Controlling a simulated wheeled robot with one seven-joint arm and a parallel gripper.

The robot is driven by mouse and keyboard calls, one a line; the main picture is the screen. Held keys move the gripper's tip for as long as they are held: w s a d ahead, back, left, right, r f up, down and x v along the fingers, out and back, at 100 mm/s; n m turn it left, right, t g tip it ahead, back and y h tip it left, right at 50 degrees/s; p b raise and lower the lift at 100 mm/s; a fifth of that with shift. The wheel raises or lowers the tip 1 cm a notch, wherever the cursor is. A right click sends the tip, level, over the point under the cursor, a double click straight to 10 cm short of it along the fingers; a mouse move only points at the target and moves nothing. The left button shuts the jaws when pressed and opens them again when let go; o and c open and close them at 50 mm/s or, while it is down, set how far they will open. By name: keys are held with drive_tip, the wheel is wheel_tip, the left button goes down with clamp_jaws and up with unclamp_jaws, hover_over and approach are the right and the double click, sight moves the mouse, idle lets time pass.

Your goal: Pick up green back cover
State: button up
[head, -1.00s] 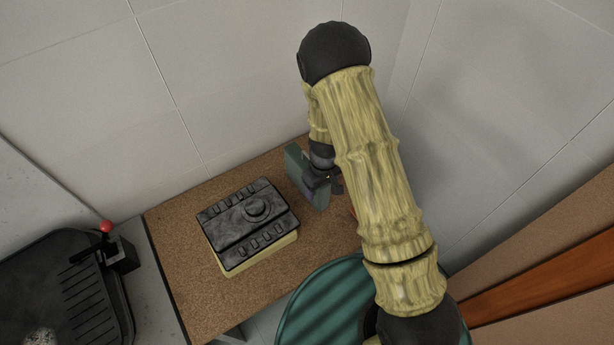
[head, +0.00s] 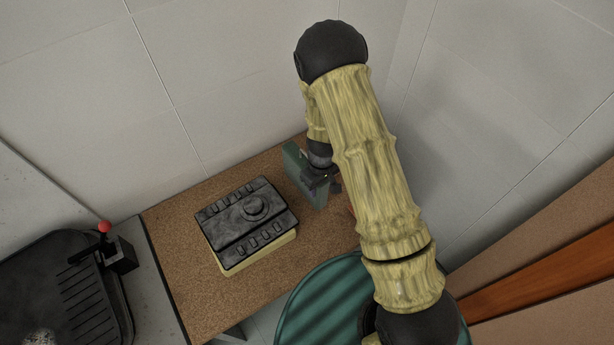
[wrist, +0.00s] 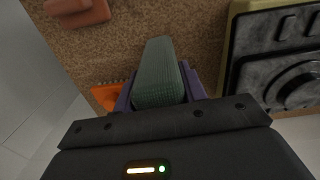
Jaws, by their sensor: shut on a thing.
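The green back cover (head: 301,172) is a flat green panel standing on edge at the back right of the cork-topped table, partly hidden behind my gripper (head: 322,184). In the wrist view the green back cover (wrist: 158,76) lies between the purple fingers of my gripper (wrist: 160,92), which are shut on it. I cannot tell whether its lower edge touches the table. My arm hides the area to its right.
A black-topped, cream-sided device (head: 247,223) with a round knob sits on the table (head: 190,300) left of the cover. Orange pieces (wrist: 107,97) lie near my gripper. A green round stool or drum (head: 318,300) stands in front. Walls close off the back.

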drive_tip(key=shift+r, duration=0.1)
wheel_tip(320, 180, up, 10)
drive_tip(key=shift+f, duration=0.1)
idle(0.4)
idle(0.7)
